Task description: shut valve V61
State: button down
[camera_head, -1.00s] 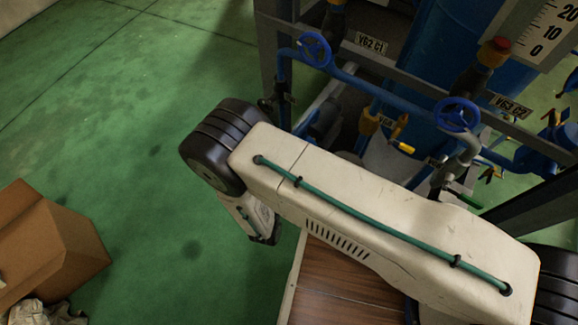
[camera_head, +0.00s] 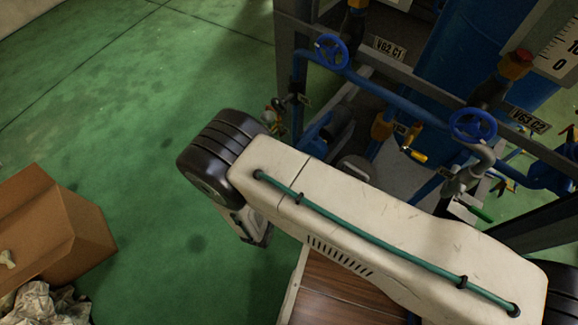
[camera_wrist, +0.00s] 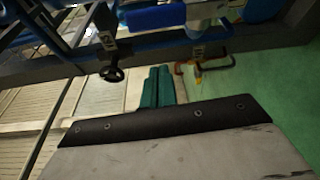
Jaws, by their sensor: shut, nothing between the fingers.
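No tag that reads V61 is legible, so I cannot tell which valve is V61. In the wrist view, a valve with a small black round handle (camera_wrist: 112,73) hangs below the blue pipework under a small unreadable tag. My gripper (camera_wrist: 158,69) shows there as two teal fingers, shut together and empty. It is to the right of the black handle and apart from it in the picture. A valve with a yellow lever (camera_wrist: 197,76) is to the right of the fingers. In the head view my arm covers the gripper. A small valve (camera_head: 276,109) shows there beyond my arm's elbow.
Blue handwheels stand on the pipe frame, one (camera_head: 332,52) near tag V62 C1 and one (camera_head: 472,125) near tag V63 C2. A yellow-handled valve (camera_head: 413,150) sits between them. A cardboard box (camera_head: 55,225) lies on the left. The green floor (camera_head: 130,120) is open.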

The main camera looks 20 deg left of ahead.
jog(key=s, duration=0.6)
jog(key=shift+s+a, duration=0.15)
jog(key=shift+s, duration=0.2)
jog(key=d+n+h, duration=0.2)
jog(key=d+h, duration=0.1)
jog(key=d, duration=0.2)
jog(key=w+d+r+m+g+h, duration=0.1)
jog(key=d+r+m+g+h, duration=0.3)
jog(key=r, duration=0.6)
jog(key=w+d+r+m+g+h, duration=0.1)
jog(key=d+r+g+h, duration=0.1)
jog(key=d+r+g, duration=0.6)
jog(key=w+d+r+m+g+h, duration=0.2)
jog(key=d+r+m+g, duration=0.15)
jog(key=r, duration=0.75)
jog(key=s+d+r+m+y, duration=0.5)
jog(key=d+r+m, duration=0.1)
jog(key=d+r, duration=0.5)
jog(key=s+d+r+m+y, duration=0.4)
jog(key=d+r+m+y, duration=0.2)
jog(key=d+r, duration=0.5)
jog(key=shift+s+d+r+g, duration=0.15)
jog(key=shift+s+r+g, duration=0.2)
jog(key=shift+r, duration=0.45)
